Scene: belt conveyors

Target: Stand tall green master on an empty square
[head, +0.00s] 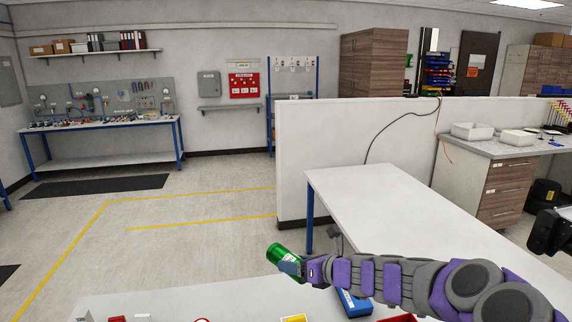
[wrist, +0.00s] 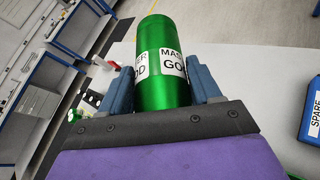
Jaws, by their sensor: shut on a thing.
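The tall green master (head: 277,251) is a shiny green cylinder with a white label. In the wrist view the green master (wrist: 162,95) fills the space between the blue fingers, and its label reads in part "MASTER" and "GOOD". My gripper (head: 290,264) is shut on it and holds it tilted in the head view, seemingly above the near white table. In the wrist view my gripper (wrist: 163,84) has one finger on each side of it. Its lower end is hidden by the gripper. No empty square can be made out clearly.
The near white table (head: 235,300) carries a blue box (head: 352,303), marked "SPARE" in the wrist view (wrist: 312,112), and small red and white items along the lower edge. Another white table (head: 400,205) stands behind my arm. Open floor with yellow lines (head: 190,193) lies beyond.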

